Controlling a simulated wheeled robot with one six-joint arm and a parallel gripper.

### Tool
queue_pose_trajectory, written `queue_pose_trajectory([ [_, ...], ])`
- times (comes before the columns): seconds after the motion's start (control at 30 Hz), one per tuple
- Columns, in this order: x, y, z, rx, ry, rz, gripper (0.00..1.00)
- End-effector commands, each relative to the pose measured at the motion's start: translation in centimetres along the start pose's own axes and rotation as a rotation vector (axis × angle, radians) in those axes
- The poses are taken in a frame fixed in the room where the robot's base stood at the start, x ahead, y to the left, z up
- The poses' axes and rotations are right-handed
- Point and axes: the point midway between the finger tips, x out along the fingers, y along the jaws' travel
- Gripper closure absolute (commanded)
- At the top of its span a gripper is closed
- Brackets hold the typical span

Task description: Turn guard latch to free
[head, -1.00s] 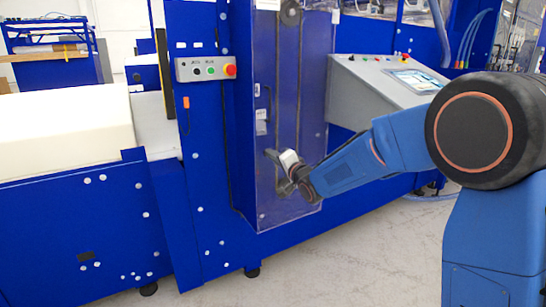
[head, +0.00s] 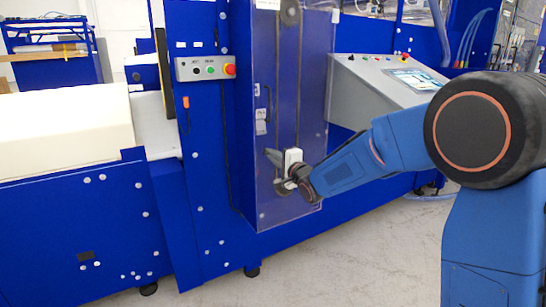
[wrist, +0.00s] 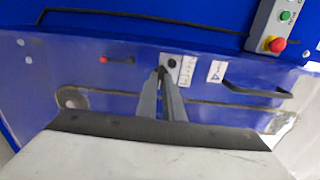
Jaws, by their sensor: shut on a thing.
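The clear guard door (head: 308,120) stands on the blue machine, with my gripper (head: 268,154) at its front, low on the panel. In the wrist view the two long grey fingers of my gripper (wrist: 162,73) come together at the tips, shut on the guard latch. The gripped part is hidden by the fingertips. A small pale plate with a dark round spot (wrist: 172,63) shows just behind the tips.
A dark bar handle (head: 268,97) is on the door above my gripper. A control box with a red button (head: 230,70) sits to the upper left. A sloped console (head: 385,95) is at the right. Cream foam (head: 65,132) lies at the left.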

Motion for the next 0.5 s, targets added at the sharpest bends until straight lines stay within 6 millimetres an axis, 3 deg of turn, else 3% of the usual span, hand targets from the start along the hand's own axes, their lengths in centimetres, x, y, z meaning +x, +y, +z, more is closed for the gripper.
queue_pose_trajectory([
  [0.27,-0.01,0.06,-0.11,0.001,0.002,0.001,1.0],
  [0.3,-0.01,0.06,-0.11,0.001,0.002,0.001,0.83],
  [0.33,-0.01,0.05,-0.11,0.001,0.002,0.001,0.76],
  [0.5,0.0,0.03,-0.06,0.0,0.001,0.001,0.74],
])
